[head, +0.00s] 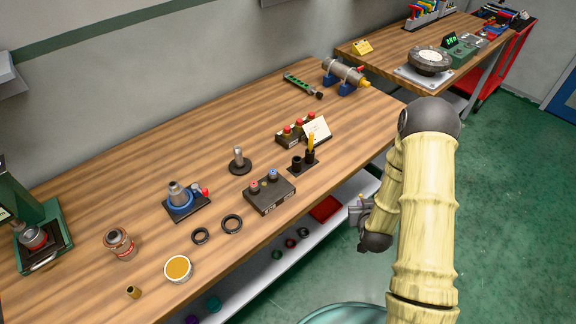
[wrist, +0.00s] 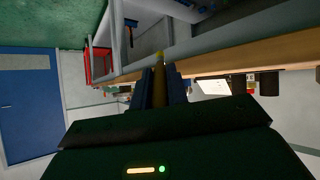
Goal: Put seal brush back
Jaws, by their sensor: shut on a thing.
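My gripper (wrist: 160,82) is shut on a slim tapered thing with a yellowish tip, which I take to be the seal brush (wrist: 158,62). It sticks out between the dark fingers in the wrist view. In the head view my arm hangs off the bench's front right edge, and the held thing is hidden there. A small dark holder (head: 297,169) with two upright cups stands near the bench's front edge, left of my arm. One cup holds a yellow-handled tool (head: 311,142); the other shows nothing sticking out.
A dark block with two knobs (head: 270,192), a white card (head: 317,129) and a red-capped box (head: 290,136) flank the holder. A lower shelf (head: 262,279) runs under the bench.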

